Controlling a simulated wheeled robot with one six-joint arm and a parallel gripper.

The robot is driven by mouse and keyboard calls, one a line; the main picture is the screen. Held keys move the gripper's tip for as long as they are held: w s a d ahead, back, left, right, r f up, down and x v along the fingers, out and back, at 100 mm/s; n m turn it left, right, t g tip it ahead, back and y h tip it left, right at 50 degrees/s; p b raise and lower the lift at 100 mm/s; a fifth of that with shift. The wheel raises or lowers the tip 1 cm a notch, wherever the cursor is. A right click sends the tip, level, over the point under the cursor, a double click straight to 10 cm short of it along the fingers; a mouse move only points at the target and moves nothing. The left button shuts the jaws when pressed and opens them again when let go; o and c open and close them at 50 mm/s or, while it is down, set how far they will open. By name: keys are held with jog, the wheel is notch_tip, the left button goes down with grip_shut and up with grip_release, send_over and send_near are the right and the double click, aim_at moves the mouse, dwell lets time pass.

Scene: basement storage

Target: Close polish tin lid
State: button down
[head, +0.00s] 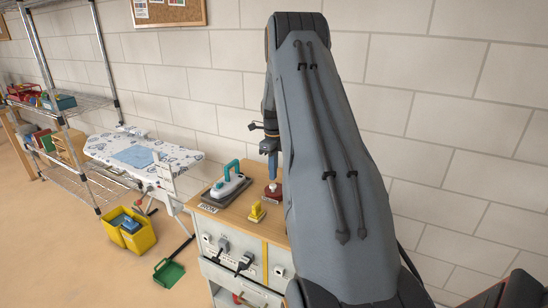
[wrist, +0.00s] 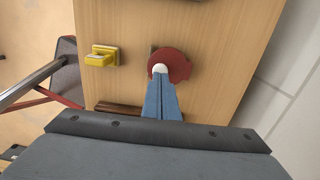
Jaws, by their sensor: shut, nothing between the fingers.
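The polish tin (wrist: 180,62) shows in the wrist view as a dark red disc on the wooden cabinet top. A small pale round knob (wrist: 160,68) shows at its near side, right at my fingertips. In the head view the red tin (head: 272,196) is small and stands near the right of the cabinet top, partly beside my arm. My gripper (wrist: 161,82) is shut and empty, pointing down over the tin's near edge; in the head view its tips (head: 272,177) are just above it. I cannot tell whether the tips touch the knob, or how far the lid is open.
A yellow block-like object (wrist: 101,56) stands left of the tin. An iron (head: 228,187) rests on a dark plate further left. A wall (head: 420,120) rises close behind. Bare wood lies between the yellow object and the tin.

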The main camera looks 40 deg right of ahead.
aim_at(273, 185)
jog(key=shift+f+p, duration=0.45)
jog(key=shift+f, duration=0.9)
jog(key=shift+a+f+b, duration=0.1)
jog(key=shift+f+b, duration=0.1)
jog(key=shift+b, duration=0.15)
jog(key=shift+r, duration=0.1)
notch_tip(273, 185, up, 14)
jog(key=b, duration=0.2)
jog(key=shift+a, duration=0.1)
